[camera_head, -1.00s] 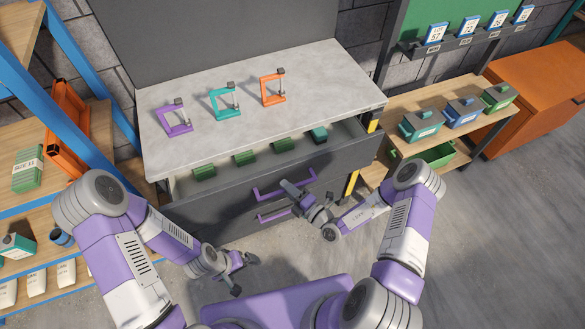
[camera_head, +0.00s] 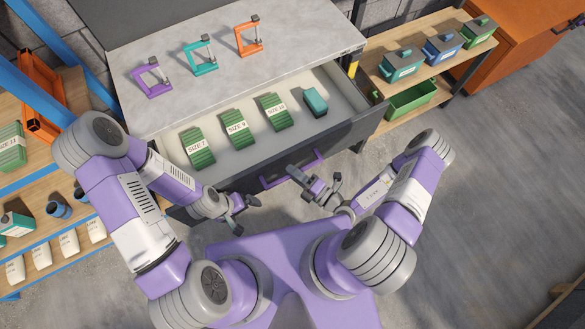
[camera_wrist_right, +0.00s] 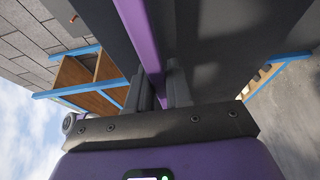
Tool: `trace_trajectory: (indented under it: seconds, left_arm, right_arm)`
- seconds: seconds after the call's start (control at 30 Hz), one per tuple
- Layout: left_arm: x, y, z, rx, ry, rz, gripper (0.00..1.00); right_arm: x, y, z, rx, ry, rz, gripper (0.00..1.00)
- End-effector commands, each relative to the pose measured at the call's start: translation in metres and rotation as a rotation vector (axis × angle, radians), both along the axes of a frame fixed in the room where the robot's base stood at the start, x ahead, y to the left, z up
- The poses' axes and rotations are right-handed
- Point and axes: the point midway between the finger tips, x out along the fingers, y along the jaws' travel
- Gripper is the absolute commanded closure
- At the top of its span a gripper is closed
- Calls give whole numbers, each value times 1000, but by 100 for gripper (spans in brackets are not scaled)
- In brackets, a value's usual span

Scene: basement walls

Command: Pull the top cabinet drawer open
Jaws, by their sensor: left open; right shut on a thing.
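The top drawer (camera_head: 345,118) of the grey cabinet is pulled well out, with its inside showing. In it lie several green packs (camera_head: 237,130) with size labels and a teal box (camera_head: 316,101). Its purple bar handle (camera_head: 292,169) is on the dark front. My right gripper (camera_head: 306,178) is shut on this handle, and the right wrist view shows the purple bar (camera_wrist_right: 152,62) between the fingers. My left gripper (camera_head: 247,203) is open and empty, left of the handle and in front of the drawer.
Purple, teal and orange clamps (camera_head: 200,57) stand on the cabinet's grey top (camera_head: 300,45). A blue-framed shelf (camera_head: 50,95) stands at the left. A wooden shelf with bins (camera_head: 410,75) is at the right, beside an orange cabinet (camera_head: 520,30).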

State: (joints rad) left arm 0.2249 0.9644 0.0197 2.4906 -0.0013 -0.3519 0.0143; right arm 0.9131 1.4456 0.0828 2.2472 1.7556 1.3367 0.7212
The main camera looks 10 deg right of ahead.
Motion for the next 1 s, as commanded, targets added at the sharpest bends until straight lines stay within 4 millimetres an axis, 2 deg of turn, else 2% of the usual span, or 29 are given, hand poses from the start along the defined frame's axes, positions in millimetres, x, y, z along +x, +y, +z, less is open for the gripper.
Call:
trace_trajectory:
  seconds: [0.2, 0.23, 0.37, 0.7, 1.0]
  left_arm:
    - [0, 0, 0, 0, 0, 0, 0]
    - [0, 0, 0, 0, 0, 0, 0]
    - [0, 0, 0, 0, 0, 0, 0]
    - [0, 0, 0, 0, 0, 0, 0]
    - [0, 0, -1, 0, 0, 0, 0]
  right_arm:
    - [0, 0, 1, 0, -1, 1, 100]
    - [0, 0, 1, 0, -1, 1, 79]
    - [0, 0, 0, 0, -1, 1, 60]
    - [-3, -3, -1, -1, 2, -1, 60]
    - [-40, -32, 0, -2, 2, -3, 60]
